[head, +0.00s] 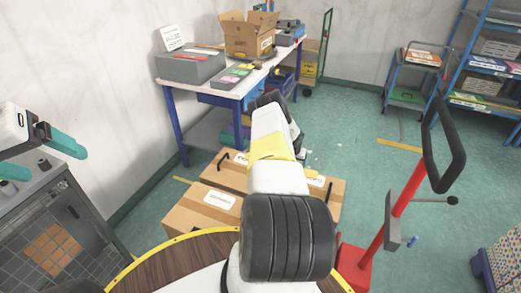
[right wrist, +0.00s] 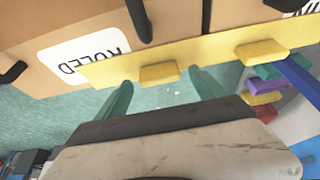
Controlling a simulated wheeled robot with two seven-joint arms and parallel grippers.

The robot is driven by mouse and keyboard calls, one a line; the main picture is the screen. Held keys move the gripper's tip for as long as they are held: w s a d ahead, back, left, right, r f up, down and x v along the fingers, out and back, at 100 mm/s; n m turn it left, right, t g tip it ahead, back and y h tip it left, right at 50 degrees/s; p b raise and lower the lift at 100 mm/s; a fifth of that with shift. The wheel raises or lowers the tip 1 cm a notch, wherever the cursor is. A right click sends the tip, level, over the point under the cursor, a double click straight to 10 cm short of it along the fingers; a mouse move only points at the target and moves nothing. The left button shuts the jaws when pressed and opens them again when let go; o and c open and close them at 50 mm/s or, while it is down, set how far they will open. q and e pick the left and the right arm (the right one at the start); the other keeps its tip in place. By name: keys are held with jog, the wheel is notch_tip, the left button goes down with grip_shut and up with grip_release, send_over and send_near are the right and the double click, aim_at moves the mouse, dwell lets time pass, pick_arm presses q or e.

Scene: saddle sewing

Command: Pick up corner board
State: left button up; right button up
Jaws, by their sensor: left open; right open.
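The corner board is a long yellow strip (right wrist: 208,57) lying along the edge of a carton in the right wrist view, with raised yellow blocks on it. My right gripper (right wrist: 160,80) is open, its two teal fingers apart on either side of one yellow block (right wrist: 158,74). I cannot tell whether the fingers touch the board. In the head view my right arm hides most of this spot. My left gripper (head: 52,156) is open and empty at the far left, above a grey cabinet, far from the board.
Brown cartons (head: 203,211) stand on the floor under my right arm. A workbench (head: 240,88) with boxes stands behind them. A red post with a black handle (head: 393,205) is at the right. Shelves (head: 488,100) are at the back right. The green floor between is mostly clear.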

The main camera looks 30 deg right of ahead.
jog(key=shift+w+d+f, duration=0.15)
jog(key=shift+d+f, duration=0.05)
jog(key=shift+f, duration=0.45)
jog(key=shift+c, duration=0.2)
jog(key=shift+r, duration=0.1)
jog(key=c, duration=1.7)
